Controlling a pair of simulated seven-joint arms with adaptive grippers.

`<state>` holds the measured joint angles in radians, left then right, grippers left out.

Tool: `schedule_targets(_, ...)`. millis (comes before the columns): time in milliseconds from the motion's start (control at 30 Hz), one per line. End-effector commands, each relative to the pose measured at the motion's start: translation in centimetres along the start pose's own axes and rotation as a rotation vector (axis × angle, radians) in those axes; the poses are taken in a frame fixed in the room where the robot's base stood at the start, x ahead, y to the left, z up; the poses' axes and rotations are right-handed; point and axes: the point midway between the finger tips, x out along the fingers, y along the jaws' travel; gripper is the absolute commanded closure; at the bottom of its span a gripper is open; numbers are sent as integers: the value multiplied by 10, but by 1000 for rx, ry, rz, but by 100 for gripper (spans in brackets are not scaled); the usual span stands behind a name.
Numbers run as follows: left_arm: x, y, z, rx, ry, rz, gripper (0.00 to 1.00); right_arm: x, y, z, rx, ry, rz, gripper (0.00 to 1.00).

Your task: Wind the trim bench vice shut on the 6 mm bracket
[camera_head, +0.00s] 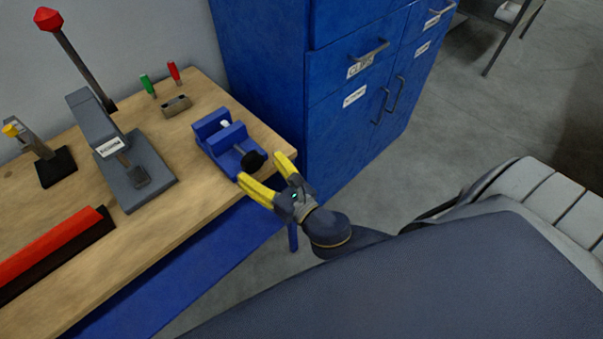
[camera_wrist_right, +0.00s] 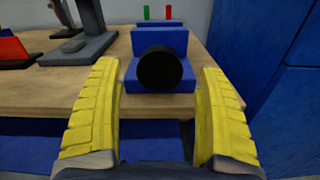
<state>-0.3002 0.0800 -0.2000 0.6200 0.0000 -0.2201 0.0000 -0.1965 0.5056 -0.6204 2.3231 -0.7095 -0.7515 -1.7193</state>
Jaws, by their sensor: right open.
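The blue bench vice (camera_head: 214,134) stands at the right end of the wooden bench. Its round black knob (camera_head: 253,161) faces my right gripper. A small white piece (camera_head: 225,124) sits between the vice jaws; I cannot tell for sure that it is the bracket. My right gripper (camera_head: 262,173) is open and empty, its yellow fingers just short of the knob. In the right wrist view, the knob (camera_wrist_right: 160,68) lies between and beyond the fingertips, with the vice (camera_wrist_right: 160,42) behind it. My left gripper is not in view.
A grey press (camera_head: 118,150) with a red-topped lever and a red bar (camera_head: 52,246) stand left of the vice. A small metal block (camera_head: 176,106) and green and red tools are behind. Blue cabinets (camera_head: 348,75) flank the bench's right end.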

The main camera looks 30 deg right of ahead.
Motion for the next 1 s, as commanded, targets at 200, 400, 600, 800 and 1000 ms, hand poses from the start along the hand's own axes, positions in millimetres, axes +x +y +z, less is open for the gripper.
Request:
schedule_targets(200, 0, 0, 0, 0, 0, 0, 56, -36, 0, -1, 2, 3, -1, 24)
schedule_targets(400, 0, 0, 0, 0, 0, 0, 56, -66, 0, -1, 2, 3, -1, 24)
schedule_targets(600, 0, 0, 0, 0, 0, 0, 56, -94, 0, -1, 4, 3, -1, 24)
schedule_targets(800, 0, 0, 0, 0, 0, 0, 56, -117, 0, -1, 3, 3, -1, 24)
schedule_targets(1000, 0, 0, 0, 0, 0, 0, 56, -132, 0, 0, 5, 1, -1, 24)
